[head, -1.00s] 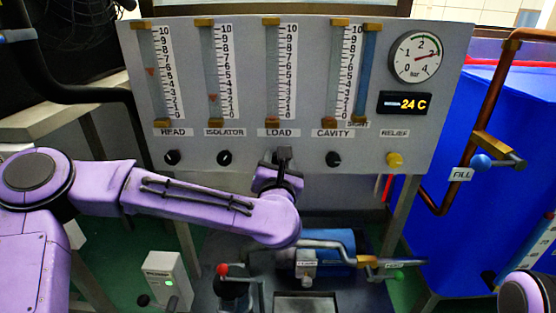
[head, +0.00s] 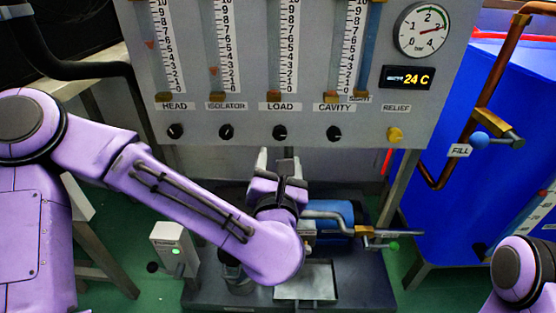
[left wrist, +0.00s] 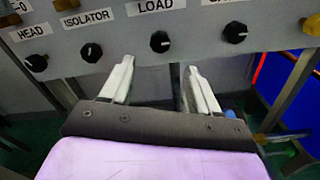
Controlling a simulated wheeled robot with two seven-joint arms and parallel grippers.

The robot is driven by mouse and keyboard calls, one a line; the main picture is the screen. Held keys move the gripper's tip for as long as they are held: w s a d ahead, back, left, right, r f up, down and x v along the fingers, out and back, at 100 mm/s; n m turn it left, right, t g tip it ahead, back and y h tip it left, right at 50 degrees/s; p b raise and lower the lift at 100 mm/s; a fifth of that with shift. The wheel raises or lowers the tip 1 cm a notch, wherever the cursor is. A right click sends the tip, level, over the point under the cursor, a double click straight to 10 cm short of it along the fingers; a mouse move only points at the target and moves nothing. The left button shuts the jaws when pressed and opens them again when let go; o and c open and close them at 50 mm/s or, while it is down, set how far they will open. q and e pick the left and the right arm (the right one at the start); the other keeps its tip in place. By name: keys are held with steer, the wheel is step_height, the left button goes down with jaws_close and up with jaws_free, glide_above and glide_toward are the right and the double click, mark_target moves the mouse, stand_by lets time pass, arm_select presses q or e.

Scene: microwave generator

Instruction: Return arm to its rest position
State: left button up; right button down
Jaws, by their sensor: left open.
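My left gripper (head: 278,162) is open and empty in the head view, just below the grey panel (head: 300,144) and under its LOAD knob. In the left wrist view its two pale fingers (left wrist: 158,82) stand apart, pointing toward the panel. The LOAD knob (left wrist: 160,42) shows beyond the fingers, apart from them. My left arm (head: 190,205) reaches in from the left and bends at the wrist in front of the bench. Of my right arm, only a purple joint (head: 515,272) shows at the lower right; its gripper is out of view.
The panel carries knobs, including CAVITY (head: 334,134) and RELIEF (head: 395,135), and a pressure gauge (head: 422,29). A blue pump (head: 335,215) with pipes sits below. A blue tank (head: 440,235) with a FILL valve (head: 482,139) stands right. A small switch box (head: 174,249) stands lower left.

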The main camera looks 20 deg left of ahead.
stand_by(0.3)
arm_select(q)
step_height(320, 180, down, 15)
steer(key=d+m+g+h, duration=0.3)
steer(key=m+h, duration=0.2)
steer(key=m, duration=1.1)
steer(key=s+a+f+m+g, duration=0.2)
steer(key=s+f+m, duration=0.1)
steer(key=f, duration=0.4)
steer(key=s+a+f+m+g, duration=0.2)
steer(key=s+f+m, duration=0.1)
steer(key=f, duration=0.4)
steer(key=s+a+f+m+g+y, duration=0.2)
steer(key=s+a+f+m+g, duration=0.15)
steer(key=s+a+f, duration=0.6)
steer(key=s+a+f+m+g+y, duration=0.1)
steer(key=s+a+f+m+g, duration=0.4)
steer(key=s, duration=0.7)
step_height(320, 180, up, 34)
steer(key=n+t+p, duration=0.1)
steer(key=n+p, duration=0.1)
steer(key=p, duration=3.3)
steer(key=shift+w+a+r, duration=0.15)
steer(key=shift+w+a, duration=0.15)
steer(key=shift+a, duration=0.05)
